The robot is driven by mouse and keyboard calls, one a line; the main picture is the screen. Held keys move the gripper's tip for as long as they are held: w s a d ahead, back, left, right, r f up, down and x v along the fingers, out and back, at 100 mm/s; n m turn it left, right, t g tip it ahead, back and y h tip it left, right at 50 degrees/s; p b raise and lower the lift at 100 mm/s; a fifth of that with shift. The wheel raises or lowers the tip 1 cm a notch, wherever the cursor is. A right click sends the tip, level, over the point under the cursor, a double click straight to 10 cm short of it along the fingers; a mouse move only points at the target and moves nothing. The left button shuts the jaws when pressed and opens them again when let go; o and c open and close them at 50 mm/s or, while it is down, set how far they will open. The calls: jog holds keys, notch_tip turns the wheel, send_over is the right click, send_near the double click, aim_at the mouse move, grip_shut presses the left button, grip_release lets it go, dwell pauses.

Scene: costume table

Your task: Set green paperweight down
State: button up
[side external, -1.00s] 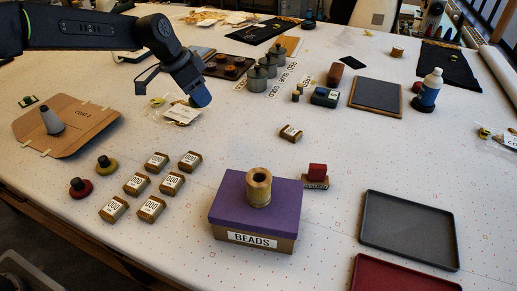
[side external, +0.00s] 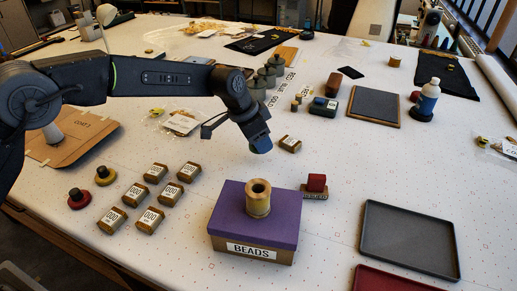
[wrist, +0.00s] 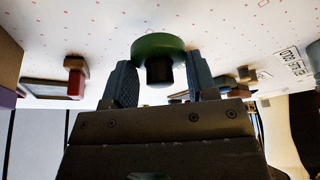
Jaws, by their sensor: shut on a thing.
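The green paperweight (wrist: 158,44), a round disc with a black knob, shows in the wrist view. My gripper (wrist: 160,70) is shut on its knob, one finger on each side.
The beads box (side external: 251,251) bears a wooden spool (side external: 258,197). A red block (side external: 316,183) and a labelled block (side external: 291,144) stand nearby. Several labelled blocks, a red paperweight (side external: 79,199) and a yellow one (side external: 105,176) stand left. A grey tray (side external: 409,279) lies right.

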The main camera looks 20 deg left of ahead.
jog(key=shift+f, duration=1.85)
jog(key=shift+f, duration=0.1)
jog(key=shift+f, duration=0.1)
jog(key=o, duration=1.1)
jog(key=shift+c, duration=0.2)
jog(key=v, duration=1.2)
